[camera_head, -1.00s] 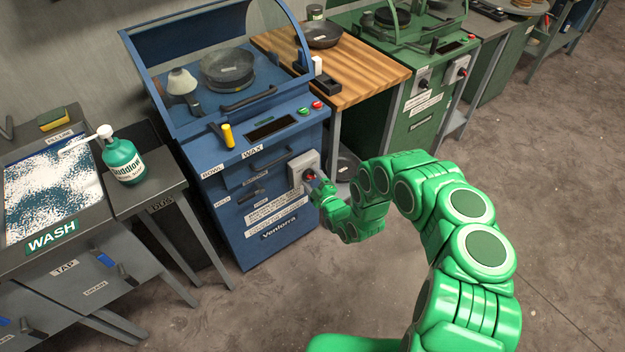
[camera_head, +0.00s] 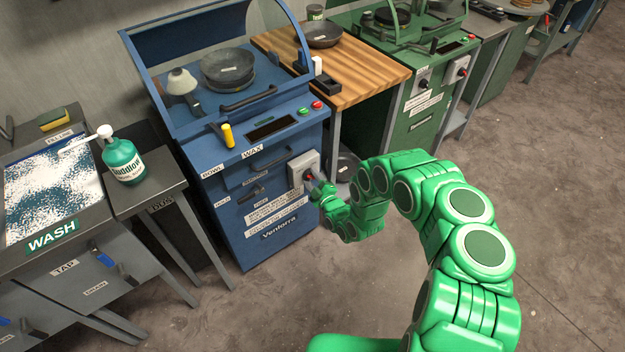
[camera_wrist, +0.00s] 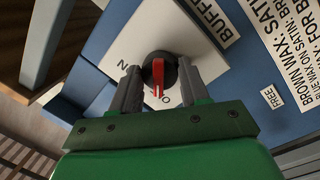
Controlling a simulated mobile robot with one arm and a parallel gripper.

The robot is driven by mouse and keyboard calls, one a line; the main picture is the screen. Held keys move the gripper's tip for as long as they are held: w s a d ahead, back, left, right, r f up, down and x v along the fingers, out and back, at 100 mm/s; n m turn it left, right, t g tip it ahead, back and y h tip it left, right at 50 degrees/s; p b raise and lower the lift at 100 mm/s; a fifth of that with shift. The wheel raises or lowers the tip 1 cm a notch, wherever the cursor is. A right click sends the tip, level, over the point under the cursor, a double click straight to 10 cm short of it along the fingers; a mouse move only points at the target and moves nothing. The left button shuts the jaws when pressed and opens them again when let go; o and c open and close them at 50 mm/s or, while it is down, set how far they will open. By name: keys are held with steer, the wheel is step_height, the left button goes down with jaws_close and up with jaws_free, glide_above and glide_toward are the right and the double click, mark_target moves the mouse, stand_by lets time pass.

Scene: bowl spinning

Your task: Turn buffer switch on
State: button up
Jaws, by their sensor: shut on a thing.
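The buffer switch is a black rotary knob with a red handle (camera_wrist: 158,75) on a light grey box (camera_head: 297,166) on the front of the blue machine (camera_head: 225,195). The wrist view shows part of a "BUFF" label (camera_wrist: 208,18) and letters on the plate beside the knob. My gripper (camera_head: 314,187) is at the switch. In the wrist view its two grey fingers (camera_wrist: 157,88) stand on either side of the red handle and are shut on it. In the head view the gripper hides part of the knob.
Blue machine parts include a yellow-handled lever (camera_head: 228,135), green and red buttons (camera_head: 316,105) and a clear hood. A wooden table (camera_head: 350,75) and a green machine (camera_head: 410,110) stand to the right. The wash station (camera_head: 50,240) is at left. Floor in front is open.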

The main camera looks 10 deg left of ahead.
steer(key=m+g, duration=0.1)
steer(key=m, duration=0.7)
steer(key=shift+m, duration=0.3)
steer(key=m, duration=0.3)
steer(key=shift+g, duration=0.4)
steer(key=shift+r+m+g+y, duration=0.1)
steer(key=shift+m+g+y, duration=0.25)
steer(key=shift+m, duration=1.75)
steer(key=o, duration=1)
steer(key=shift+o, duration=0.2)
steer(key=shift+d, duration=0.1)
steer(key=v, duration=0.7)
steer(key=shift+s+d, duration=0.25)
steer(key=shift+s, duration=0.05)
